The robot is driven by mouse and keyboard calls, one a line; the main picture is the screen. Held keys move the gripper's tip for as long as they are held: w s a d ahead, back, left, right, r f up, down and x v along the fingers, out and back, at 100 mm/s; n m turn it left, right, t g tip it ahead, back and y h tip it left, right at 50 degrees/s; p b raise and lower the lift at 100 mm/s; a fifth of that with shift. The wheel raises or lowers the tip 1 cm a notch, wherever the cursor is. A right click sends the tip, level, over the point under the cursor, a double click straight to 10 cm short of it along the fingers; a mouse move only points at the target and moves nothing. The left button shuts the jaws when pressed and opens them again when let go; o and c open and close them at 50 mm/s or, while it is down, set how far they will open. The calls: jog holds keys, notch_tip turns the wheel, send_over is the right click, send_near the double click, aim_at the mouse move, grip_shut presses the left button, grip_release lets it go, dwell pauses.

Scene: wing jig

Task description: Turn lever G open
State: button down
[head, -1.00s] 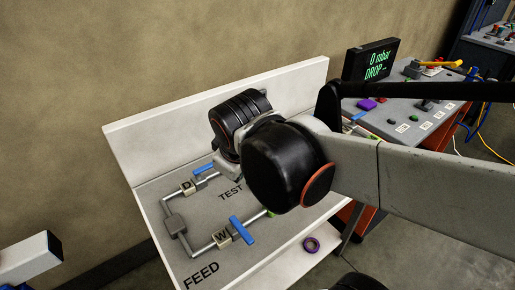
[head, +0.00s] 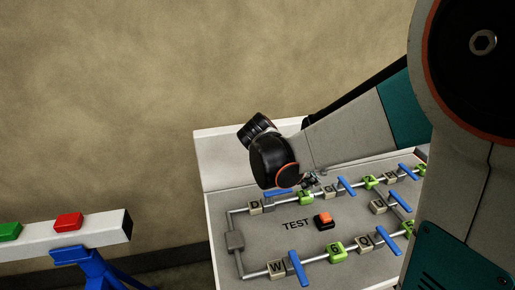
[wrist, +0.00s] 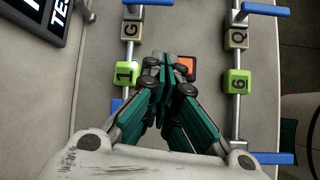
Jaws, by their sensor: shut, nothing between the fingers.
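The G block (wrist: 131,29) sits on a pipe at the upper left of the wrist view, and a blue lever (wrist: 138,8) beside it lies across the pipe, partly cut off by the top edge. In the head view the G block (head: 328,190) and its blue lever (head: 345,186) stand just right of my gripper (head: 310,180). In the wrist view my gripper (wrist: 168,65) is shut and empty, with its fingertips over the board between the two pipes, to the right of G and apart from the lever.
A green block 1 (wrist: 127,74) is on the same pipe as G. The Q block (wrist: 237,38) and green block 6 (wrist: 237,81) are on the other pipe. An orange button (head: 324,219) stands between the pipes. A beam with red and green buttons (head: 68,222) is at the left.

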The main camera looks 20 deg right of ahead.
aim_at(346, 188)
jog(key=shift+w+d+f+n+g+h, duration=0.2)
jog(key=shift+w+f+n+h, duration=0.1)
jog(key=shift+w+f+n, duration=0.2)
jog(key=shift+w+d+f+n+g+h, duration=0.2)
jog(key=shift+w+f+n+h, duration=0.1)
jog(key=shift+w+f+n, duration=0.15)
jog(key=b+x, duration=0.3)
jog(key=x, duration=0.6)
jog(key=shift+f, duration=0.15)
jog(key=d, duration=0.2)
jog(key=d+b, duration=0.1)
jog(key=shift+s+d+f, duration=0.15)
jog(key=shift+d+f, duration=0.1)
jog(key=shift+d+r, duration=0.1)
jog(key=shift+d, duration=0.45)
